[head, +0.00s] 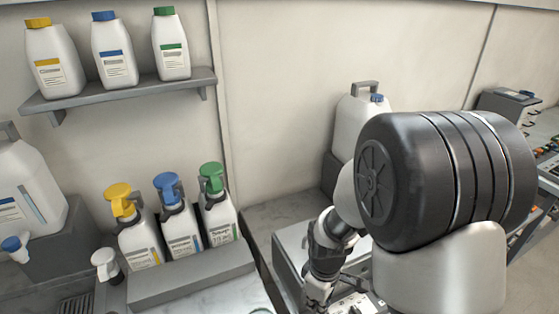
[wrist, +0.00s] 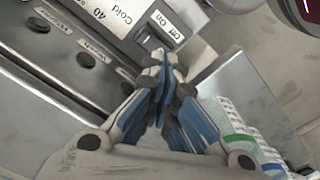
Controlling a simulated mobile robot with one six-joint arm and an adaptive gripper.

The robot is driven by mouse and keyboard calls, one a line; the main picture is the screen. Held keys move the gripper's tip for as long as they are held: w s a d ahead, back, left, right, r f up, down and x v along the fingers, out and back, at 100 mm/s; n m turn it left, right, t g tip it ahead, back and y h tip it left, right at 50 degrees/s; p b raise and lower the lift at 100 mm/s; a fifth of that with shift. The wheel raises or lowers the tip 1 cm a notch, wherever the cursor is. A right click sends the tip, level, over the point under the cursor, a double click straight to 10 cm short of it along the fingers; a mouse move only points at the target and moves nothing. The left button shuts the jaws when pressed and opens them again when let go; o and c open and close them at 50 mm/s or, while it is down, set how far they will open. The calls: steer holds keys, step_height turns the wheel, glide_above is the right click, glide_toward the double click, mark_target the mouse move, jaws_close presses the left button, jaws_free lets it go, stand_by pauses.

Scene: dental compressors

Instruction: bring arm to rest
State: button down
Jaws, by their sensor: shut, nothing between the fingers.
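My gripper (wrist: 163,72) is shut and empty in the wrist view, its blue-padded fingers together. It points toward a grey control panel (wrist: 112,62) with dark round knobs and a rocker switch (wrist: 160,31) labelled Off and On. The fingertips appear just below the switch in the picture; I cannot tell whether they touch the panel. In the head view my gripper (head: 318,291) is low in the middle, beside and partly over a grey unit (head: 291,243). My arm's large black joint covers much of the right side.
Three pump bottles with yellow (head: 119,199), blue (head: 168,186) and green (head: 211,178) heads stand in a grey rack (head: 190,284) at left. A wall shelf (head: 120,98) holds three capped bottles. A white canister (head: 351,118) stands behind my arm.

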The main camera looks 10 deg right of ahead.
steer(key=s+r+m+t, duration=0.2)
steer(key=s+r+m, duration=0.2)
steer(key=s+r, duration=0.3)
steer(key=s+r+m+t, duration=0.2)
steer(key=s+r+m, duration=0.3)
steer(key=r, duration=1.1)
steer(key=s, duration=0.3)
steer(key=shift+r+m+t, duration=0.25)
steer(key=shift+m+t, duration=0.05)
steer(key=shift+d, duration=0.1)
